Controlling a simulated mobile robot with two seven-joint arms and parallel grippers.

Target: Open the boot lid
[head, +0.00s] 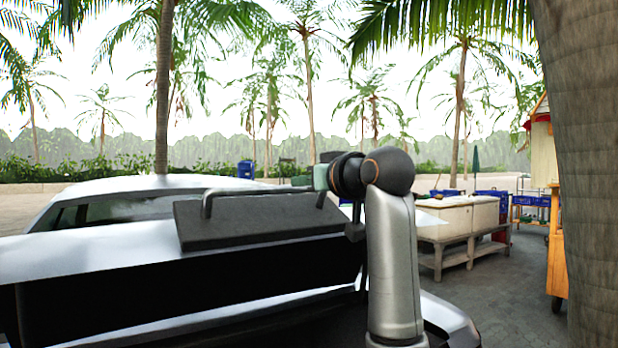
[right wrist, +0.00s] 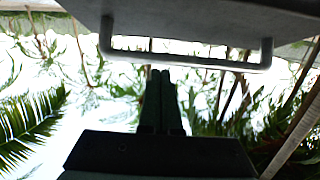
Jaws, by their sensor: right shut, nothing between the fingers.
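The boot lid (head: 90,248) of a silvery car spans the left and middle of the head view. A wide dark gap shows under its edge, so it looks partly raised. A dark plate (head: 250,222) with a bar handle (head: 255,191) sits on the lid. In the right wrist view the handle (right wrist: 185,60) crosses the top, fixed under a grey panel. My right gripper (right wrist: 160,73) is shut and empty, its fingertips close to the bar; I cannot tell whether they touch. In the head view my right wrist hides part of the handle's right side. My left gripper is out of view.
A thick palm trunk (head: 590,170) stands close on the right. A pale counter (head: 460,225) is behind on the right, with an orange cart (head: 557,245) beside it. Paved ground (head: 510,285) is clear between the car and the cart.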

